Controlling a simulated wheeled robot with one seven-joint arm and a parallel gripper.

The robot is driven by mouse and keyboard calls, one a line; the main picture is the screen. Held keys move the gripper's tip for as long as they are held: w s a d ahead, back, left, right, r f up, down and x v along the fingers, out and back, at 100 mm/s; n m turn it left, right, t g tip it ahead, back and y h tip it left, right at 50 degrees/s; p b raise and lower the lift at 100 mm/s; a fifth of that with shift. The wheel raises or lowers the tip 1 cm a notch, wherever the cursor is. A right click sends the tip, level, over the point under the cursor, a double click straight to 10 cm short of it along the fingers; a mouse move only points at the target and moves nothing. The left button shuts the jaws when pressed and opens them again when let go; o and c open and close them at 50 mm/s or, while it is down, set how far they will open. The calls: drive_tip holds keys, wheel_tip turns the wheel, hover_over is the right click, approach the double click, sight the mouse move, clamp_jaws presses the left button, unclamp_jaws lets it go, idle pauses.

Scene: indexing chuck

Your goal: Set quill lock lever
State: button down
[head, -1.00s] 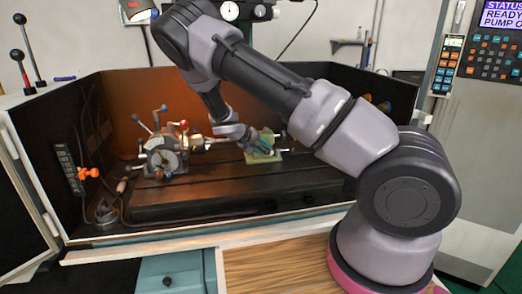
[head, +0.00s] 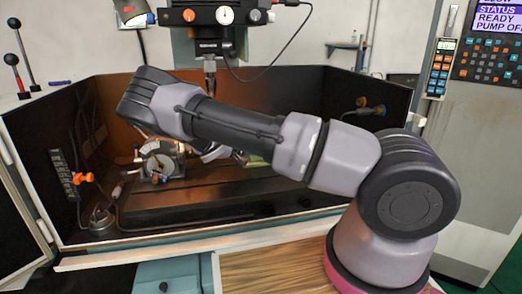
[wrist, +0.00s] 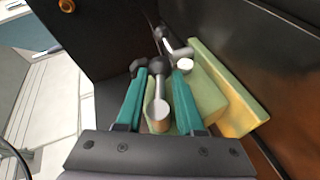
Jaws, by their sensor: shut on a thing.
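In the wrist view, my gripper (wrist: 161,68) has two teal fingers on either side of a silver lever (wrist: 159,90) with a dark ball knob at its far end. The fingers are shut on this lever. The lever's rounded near end lies in front of a yellow-green tailstock body (wrist: 210,95). A second silver lever (wrist: 180,52) with a dark knob stands just beyond the fingertips. Which of the two is the quill lock lever, I cannot tell for sure.
The indexing chuck (head: 160,162) with its several handles stands left on the dark machine table (head: 190,205). The machine head (head: 215,35) and its spindle hang above and behind my arm. Dark enclosure walls (head: 365,98) surround the table. The table's front is clear.

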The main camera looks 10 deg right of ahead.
drive_tip(key=shift+s+d, duration=0.1)
drive_tip(key=c, duration=0.6)
unclamp_jaws()
drive_tip(key=shift+o, duration=0.2)
drive_tip(key=v, duration=1.1)
